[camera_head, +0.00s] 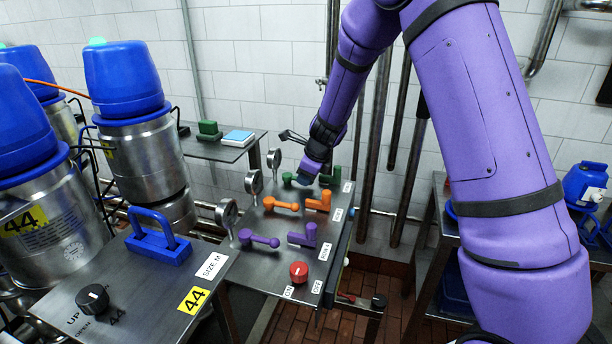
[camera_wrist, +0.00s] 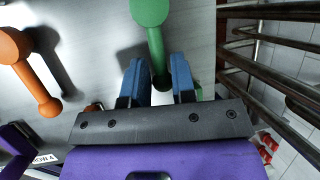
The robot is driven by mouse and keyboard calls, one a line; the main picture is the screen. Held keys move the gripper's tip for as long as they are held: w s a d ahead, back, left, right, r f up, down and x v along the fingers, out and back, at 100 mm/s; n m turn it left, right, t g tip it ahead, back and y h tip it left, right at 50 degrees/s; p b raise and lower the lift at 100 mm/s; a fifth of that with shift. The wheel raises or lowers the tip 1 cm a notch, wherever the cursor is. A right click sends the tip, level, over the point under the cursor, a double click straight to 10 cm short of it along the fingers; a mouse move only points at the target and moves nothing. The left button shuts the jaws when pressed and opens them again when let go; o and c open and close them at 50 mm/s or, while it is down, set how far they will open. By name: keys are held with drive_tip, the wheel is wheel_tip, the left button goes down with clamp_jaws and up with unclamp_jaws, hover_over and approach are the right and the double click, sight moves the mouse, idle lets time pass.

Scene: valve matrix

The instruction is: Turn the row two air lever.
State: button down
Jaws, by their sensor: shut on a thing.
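A steel panel (camera_head: 262,265) carries purple, orange and green levers in rows, each row with a rod lever on the left and an angled lever on the right. The row labels are too small to read surely. My gripper (camera_head: 307,170) is over the far row in the head view, hiding part of its green rod lever (camera_head: 289,177). In the wrist view my blue fingers (camera_wrist: 160,76) are closed around the shaft of this green lever (camera_wrist: 156,48), below its round hub. The orange rod lever (camera_head: 282,204) stands apart in the middle row; the purple rod lever (camera_head: 259,240) is nearest.
Pressure gauges (camera_head: 228,214) stand along the panel's left edge. A red knob (camera_head: 299,271) is at its near end. The angled orange lever (camera_head: 318,201) and angled green lever (camera_head: 330,175) are close to my gripper. Vertical pipes (camera_head: 378,150) rise behind and to the right.

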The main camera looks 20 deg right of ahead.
drive_tip(key=c, duration=1.1)
unclamp_jaws()
drive_tip(key=shift+a, duration=0.1)
drive_tip(key=shift+r, duration=0.1)
drive_tip(key=v, duration=1)
drive_tip(key=shift+s+r, duration=0.2)
drive_tip(key=shift+r, duration=0.05)
